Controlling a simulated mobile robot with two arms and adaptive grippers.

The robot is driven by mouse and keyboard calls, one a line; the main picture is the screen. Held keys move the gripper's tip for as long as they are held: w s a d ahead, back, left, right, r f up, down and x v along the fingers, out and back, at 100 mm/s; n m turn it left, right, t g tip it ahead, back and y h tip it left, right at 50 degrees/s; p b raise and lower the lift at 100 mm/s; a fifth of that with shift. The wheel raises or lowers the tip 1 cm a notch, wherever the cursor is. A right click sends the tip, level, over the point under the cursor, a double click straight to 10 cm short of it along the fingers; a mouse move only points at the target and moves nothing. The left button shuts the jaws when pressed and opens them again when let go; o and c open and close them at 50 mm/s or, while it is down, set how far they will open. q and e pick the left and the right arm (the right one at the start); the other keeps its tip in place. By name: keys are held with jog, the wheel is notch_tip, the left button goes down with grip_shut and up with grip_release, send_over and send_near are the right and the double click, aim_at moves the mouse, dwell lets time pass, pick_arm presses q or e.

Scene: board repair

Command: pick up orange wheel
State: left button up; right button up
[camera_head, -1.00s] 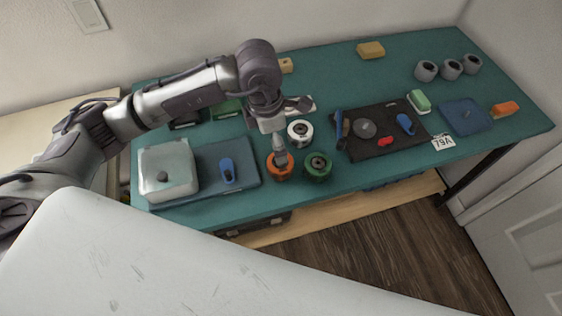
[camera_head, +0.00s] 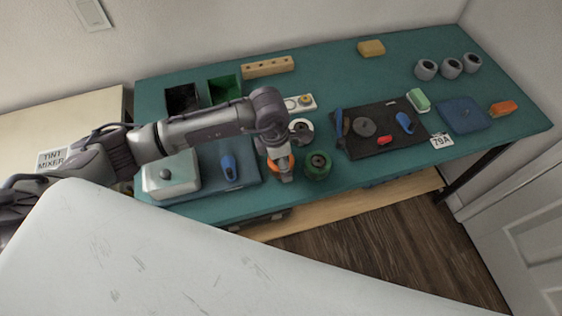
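The orange wheel (camera_head: 271,167) is near the front edge of the teal table, left of a green wheel (camera_head: 318,166) and in front of a white wheel (camera_head: 306,124). My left gripper (camera_head: 285,175) is right at the orange wheel and covers much of it, so only orange parts on both sides of the fingers show. I cannot tell whether the fingers are closed on it or whether it is off the table. My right gripper is not in view.
A lidded container (camera_head: 170,180) and a blue-handled tool (camera_head: 229,168) are on a blue mat at left. A black mat (camera_head: 375,148) with small items lies at right. Black and green bins (camera_head: 224,88) and a wooden block (camera_head: 267,67) stand behind.

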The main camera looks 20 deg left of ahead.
pick_arm(q)
jog(key=c, duration=1.3)
jog(key=shift+c, duration=0.2)
jog(key=shift+r, duration=0.1)
